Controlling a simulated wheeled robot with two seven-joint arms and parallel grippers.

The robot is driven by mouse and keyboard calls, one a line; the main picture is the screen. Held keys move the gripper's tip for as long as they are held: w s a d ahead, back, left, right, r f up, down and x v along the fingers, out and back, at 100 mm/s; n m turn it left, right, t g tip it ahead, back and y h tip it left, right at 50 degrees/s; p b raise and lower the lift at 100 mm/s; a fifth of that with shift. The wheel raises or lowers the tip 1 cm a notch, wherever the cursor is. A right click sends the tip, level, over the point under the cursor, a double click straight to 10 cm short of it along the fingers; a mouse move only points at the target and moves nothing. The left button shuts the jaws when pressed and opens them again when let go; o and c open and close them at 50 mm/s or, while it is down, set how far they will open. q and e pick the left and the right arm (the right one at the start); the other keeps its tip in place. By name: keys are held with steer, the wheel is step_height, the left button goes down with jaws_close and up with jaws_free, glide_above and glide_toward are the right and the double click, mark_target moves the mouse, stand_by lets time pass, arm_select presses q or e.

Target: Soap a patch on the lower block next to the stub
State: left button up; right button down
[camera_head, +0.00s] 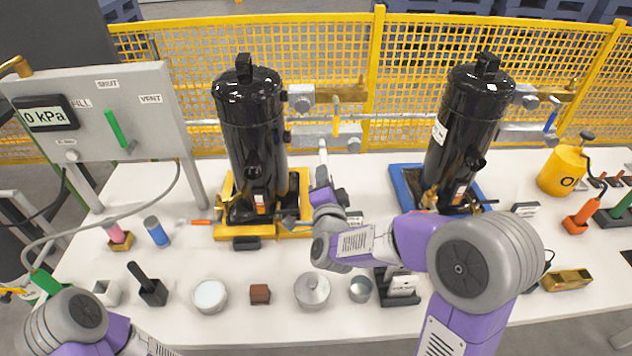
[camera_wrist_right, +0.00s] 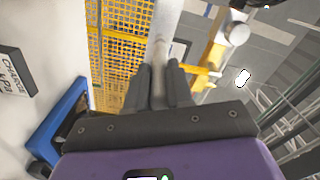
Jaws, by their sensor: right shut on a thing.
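My right gripper (camera_head: 322,180) is shut on a slim pale rod-like tool (camera_head: 323,152), whose far end reaches up to the lower block (camera_head: 340,133) beside the left black compressor (camera_head: 250,130). I cannot tell whether its tip touches the block. In the right wrist view, the pale rod (camera_wrist_right: 165,35) runs forward from between the dark fingers (camera_wrist_right: 158,85). A small dark stub (camera_head: 288,136) shows on the compressor's side at the block's left end. No soap patch can be made out.
An upper block (camera_head: 302,98) sits above the lower one. A second compressor (camera_head: 465,125) stands right on a blue pallet (camera_head: 405,180). A dish with pale contents (camera_head: 210,295), a brown block (camera_head: 260,293) and a lidded pot (camera_head: 312,290) line the white table's front. A yellow mesh fence (camera_head: 410,60) stands behind.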

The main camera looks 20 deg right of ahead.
steer(key=shift+d+b, duration=0.1)
steer(key=shift+b, duration=0.25)
steer(key=shift+w+a+r+b, duration=0.1)
steer(key=shift+w+a+b, duration=0.15)
steer(key=shift+a, duration=0.65)
steer(key=shift+w+a+b, duration=0.1)
steer(key=shift+w+a, duration=0.15)
steer(key=shift+a, duration=0.65)
steer(key=a, duration=0.1)
steer(key=w+a, duration=0.1)
steer(key=a, duration=0.1)
steer(key=shift+s+b, duration=0.15)
steer(key=shift+b, duration=0.15)
steer(key=shift+b+v, duration=0.3)
steer(key=shift+v, duration=2.65)
